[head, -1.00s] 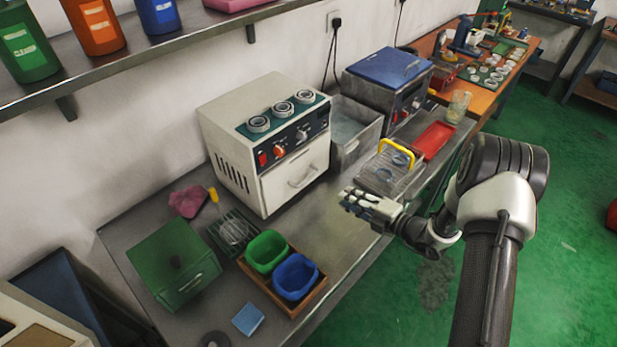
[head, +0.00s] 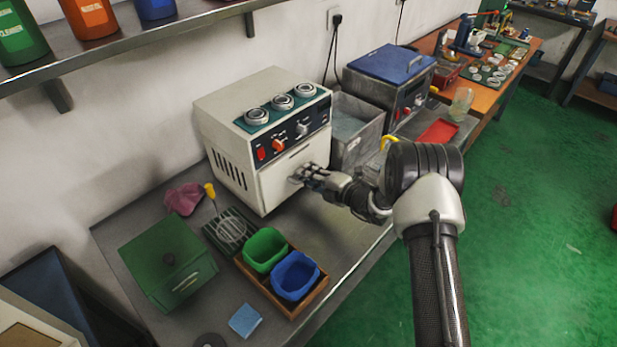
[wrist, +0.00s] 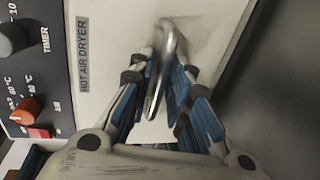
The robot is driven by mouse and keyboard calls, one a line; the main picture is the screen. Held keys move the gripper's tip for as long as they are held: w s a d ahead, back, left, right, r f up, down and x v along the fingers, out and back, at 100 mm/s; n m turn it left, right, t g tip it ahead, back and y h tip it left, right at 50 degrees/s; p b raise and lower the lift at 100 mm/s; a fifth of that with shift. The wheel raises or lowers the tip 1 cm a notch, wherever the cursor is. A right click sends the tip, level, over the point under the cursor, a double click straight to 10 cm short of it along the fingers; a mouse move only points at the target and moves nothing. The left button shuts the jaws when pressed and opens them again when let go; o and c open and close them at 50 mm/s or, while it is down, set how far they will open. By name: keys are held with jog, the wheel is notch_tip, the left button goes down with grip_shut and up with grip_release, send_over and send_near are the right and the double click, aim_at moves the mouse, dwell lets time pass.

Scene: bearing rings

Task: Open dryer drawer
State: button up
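The hot air dryer (head: 225,125) is a cream box with a dark control panel on the bench. Its drawer front (head: 275,185) looks shut, flush with the body. My gripper (head: 305,173) is at the drawer front, at its handle. In the wrist view, the metal bar handle (wrist: 165,62) lies between my blue-padded fingertips. My gripper hides most of the handle in the head view.
A grey open bin (head: 355,135) and a blue-lidded machine (head: 390,70) stand right of the dryer. A green box (head: 165,262), a green bin (head: 265,250) and a blue bin (head: 295,277) stand in front. Open green floor (head: 520,240) lies to the right.

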jog(key=shift+a, duration=0.1)
jog(key=shift+c, duration=0.5)
grip_shut()
